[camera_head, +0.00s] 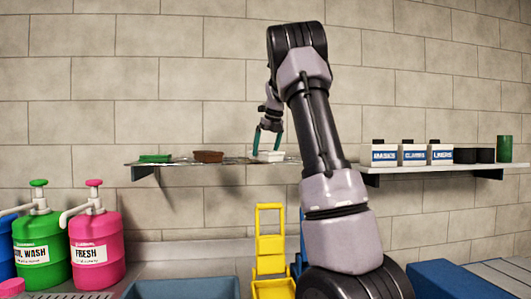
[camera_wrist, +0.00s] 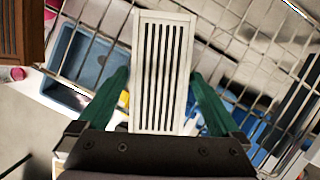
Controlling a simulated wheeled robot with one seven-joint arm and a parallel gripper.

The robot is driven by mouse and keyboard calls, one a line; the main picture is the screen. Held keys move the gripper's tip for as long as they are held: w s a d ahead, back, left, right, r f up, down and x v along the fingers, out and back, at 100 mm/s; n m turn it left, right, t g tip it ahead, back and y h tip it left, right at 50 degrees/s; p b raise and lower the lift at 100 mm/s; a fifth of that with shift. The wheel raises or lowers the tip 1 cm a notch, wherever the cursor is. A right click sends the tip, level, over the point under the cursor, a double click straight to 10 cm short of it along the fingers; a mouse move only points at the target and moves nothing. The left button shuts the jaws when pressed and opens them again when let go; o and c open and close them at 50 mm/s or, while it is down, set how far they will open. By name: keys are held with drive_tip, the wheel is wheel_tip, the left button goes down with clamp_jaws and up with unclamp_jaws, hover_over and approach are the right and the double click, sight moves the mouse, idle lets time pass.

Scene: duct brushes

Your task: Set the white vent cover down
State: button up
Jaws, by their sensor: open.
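The white vent cover (camera_head: 269,156) rests on the left wall shelf, near its right end. In the wrist view the white vent cover (camera_wrist: 162,75) is a slatted rectangle lying on the shelf's wire bars (camera_wrist: 98,38). My gripper (camera_head: 268,142) is over it in the head view, with its green fingers pointing down. In the wrist view my gripper's green fingers (camera_wrist: 158,100) stand apart, one on each side of the cover, with a small gap visible beside each. The fingertips' height against the cover is hard to tell.
A brown vent cover (camera_head: 208,156) and a green one (camera_head: 155,158) sit further left on the same shelf. The right shelf (camera_head: 445,167) holds labelled boxes and dark cans. Below are pump jugs (camera_head: 97,250), a blue basin (camera_head: 185,289) and a yellow wringer (camera_head: 270,255).

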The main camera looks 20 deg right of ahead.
drive_tip(key=a+v, duration=0.1)
drive_tip(key=v, duration=1)
drive_tip(key=s+a+n+y, duration=0.1)
drive_tip(key=s+a+n, duration=0.2)
drive_tip(key=s+n, duration=0.45)
drive_tip(key=s+a+f+n+t, duration=0.1)
drive_tip(key=s+a+f+n, duration=0.4)
drive_tip(key=s+n, duration=0.2)
drive_tip(key=s+a+f+n, duration=0.5)
drive_tip(key=s+n, duration=0.3)
drive_tip(key=s, duration=0.1)
drive_tip(key=s+a+f+n+t, duration=0.1)
drive_tip(key=s+a+f+n, duration=0.4)
drive_tip(key=s+n, duration=0.3)
drive_tip(key=shift+s+f+t, duration=0.3)
drive_tip(key=shift+s+f, duration=0.05)
drive_tip(key=shift+f, duration=0.15)
